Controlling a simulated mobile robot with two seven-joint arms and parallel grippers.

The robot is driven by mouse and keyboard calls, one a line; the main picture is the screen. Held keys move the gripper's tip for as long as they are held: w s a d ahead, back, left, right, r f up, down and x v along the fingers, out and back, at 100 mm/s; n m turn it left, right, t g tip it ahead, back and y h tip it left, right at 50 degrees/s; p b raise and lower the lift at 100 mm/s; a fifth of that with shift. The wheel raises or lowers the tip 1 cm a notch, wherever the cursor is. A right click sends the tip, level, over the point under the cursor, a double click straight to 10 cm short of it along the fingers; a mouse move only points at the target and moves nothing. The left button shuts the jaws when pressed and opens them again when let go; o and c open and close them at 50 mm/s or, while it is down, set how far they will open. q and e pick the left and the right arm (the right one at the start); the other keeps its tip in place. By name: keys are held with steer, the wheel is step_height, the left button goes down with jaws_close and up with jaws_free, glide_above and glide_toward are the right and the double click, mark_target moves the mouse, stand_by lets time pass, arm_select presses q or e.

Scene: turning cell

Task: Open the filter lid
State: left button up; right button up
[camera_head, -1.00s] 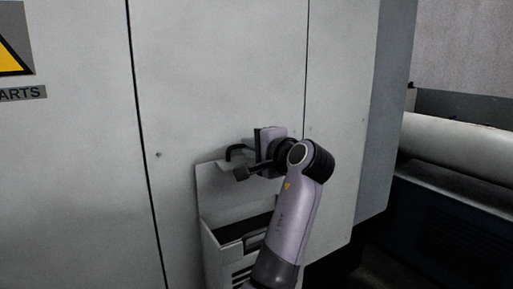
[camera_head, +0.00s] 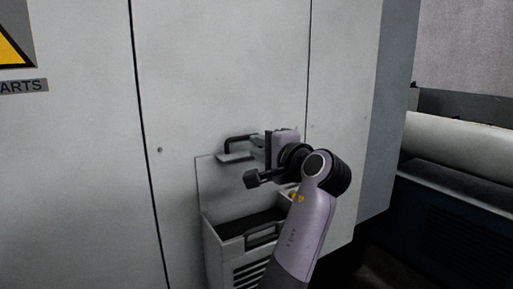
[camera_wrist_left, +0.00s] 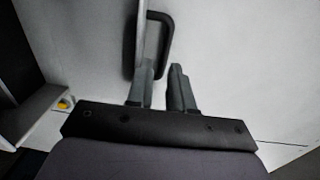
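The grey filter box (camera_head: 212,243) is on the cabinet front in the head view, its top open onto a dark inside with a handle. Its lid (camera_head: 232,157) stands raised at the back, its edge facing me, with a black bar handle (camera_head: 238,141) on it. In the left wrist view the lid (camera_wrist_left: 140,30) is nearly edge-on and the handle (camera_wrist_left: 168,40) loops beside it. My left gripper (camera_head: 258,143) is right of the handle. In the wrist view its fingers (camera_wrist_left: 161,82) are apart, the handle's near end close to their gap; contact is unclear. My right gripper is not seen.
The pale cabinet wall (camera_head: 220,70) with door seams is close behind the lid. A large roller-like cylinder (camera_head: 455,142) lies beyond the cabinet at the right. A warning sign (camera_head: 14,42) is at the upper left.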

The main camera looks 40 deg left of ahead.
arm_select(q)
steer(key=b+v, duration=0.1)
steer(key=v, duration=0.4)
steer(key=shift+s+d, duration=0.1)
steer(key=shift+d, duration=0.1)
